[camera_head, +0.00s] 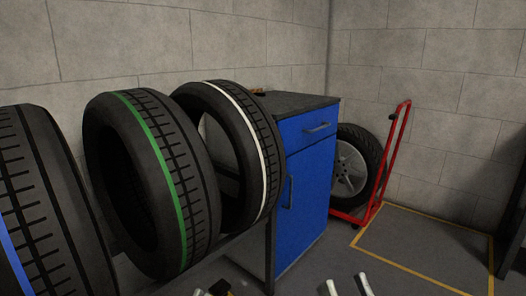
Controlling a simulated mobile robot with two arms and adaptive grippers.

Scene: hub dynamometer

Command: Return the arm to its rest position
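My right gripper (348,287) shows at the bottom edge, right of centre. Its two pale fingertips stand apart with bare floor between them, so it is open and empty. The rest of that arm is below the frame. At the bottom edge, left of it, small pale tips and a dark piece with a bit of yellow show, probably my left gripper (215,291). It is mostly cut off, and I cannot tell whether it is open or shut.
Tyres with a blue (45,215), a green (165,180) and a white stripe (245,150) stand in a row on a rack at left. A blue cabinet (305,185) stands behind. A red trolley (393,155) with a wheel (352,165) is beside a yellow-outlined floor area (425,240).

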